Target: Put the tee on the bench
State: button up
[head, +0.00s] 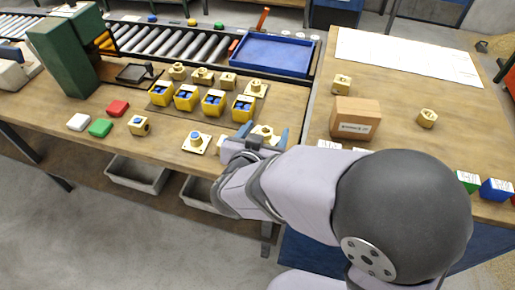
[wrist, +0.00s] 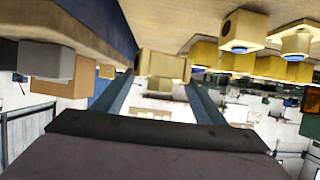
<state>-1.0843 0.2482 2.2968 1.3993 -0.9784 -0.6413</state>
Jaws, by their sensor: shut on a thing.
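My gripper (head: 264,136) is at the front right of the left bench (head: 290,105), by the gap beside the right bench. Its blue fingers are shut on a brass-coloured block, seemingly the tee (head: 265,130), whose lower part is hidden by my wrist. In the wrist view the block (wrist: 161,65) sits between the two fingertips, with the bench surface at the top of the picture. I cannot tell whether it touches the bench.
Yellow blocks with blue tops (head: 213,103) stand in a row left of my gripper. A blue-topped brass piece on a white plate (head: 196,142) is close by. The right bench (head: 390,90) carries a cardboard box (head: 355,118) and brass fittings (head: 427,118). A blue tray (head: 272,55) lies behind.

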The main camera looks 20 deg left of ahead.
jog(key=shift+f+b, duration=0.7)
jog(key=shift+f, duration=2.7)
jog(key=shift+f, duration=0.15)
jog(key=o, duration=1.5)
jog(key=shift+f, duration=0.1)
jog(key=shift+o, duration=0.2)
jog(key=shift+s+r, duration=0.1)
jog(key=shift+r, duration=0.15)
jog(key=p+v, duration=0.1)
jog(key=v, duration=1)
jog(key=shift+s+r, duration=0.2)
jog(key=shift+s, duration=0.15)
